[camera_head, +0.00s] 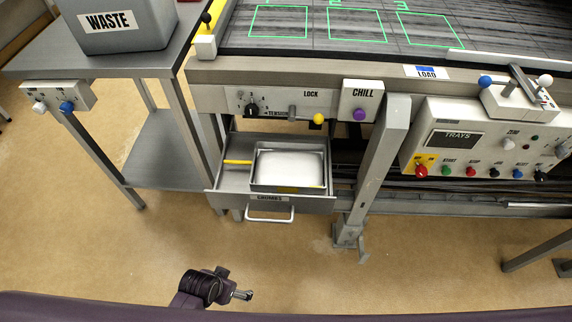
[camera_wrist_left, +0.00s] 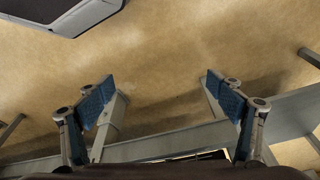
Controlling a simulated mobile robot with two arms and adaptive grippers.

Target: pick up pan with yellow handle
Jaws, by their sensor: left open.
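The pan is a grey rectangular pan (camera_head: 289,168) with a pale inside and a yellow handle (camera_head: 238,162) that points left. It sits in the pulled-out drawer labelled CRUMBS (camera_head: 231,181) in the head view. My left gripper (camera_head: 243,295) is low in the head view, over the floor in front of the drawer and apart from the pan. In the left wrist view its two blue-padded fingers (camera_wrist_left: 160,90) are wide apart with nothing between them. The pan is not recognisable in the left wrist view. My right gripper is not in view.
The drawer's front handle (camera_head: 270,217) juts toward me. A grey post (camera_head: 376,165) stands right of the drawer, beside a control panel (camera_head: 484,140). A steel table (camera_head: 100,62) with a WASTE bin (camera_head: 118,25) is at left. The floor in front is clear.

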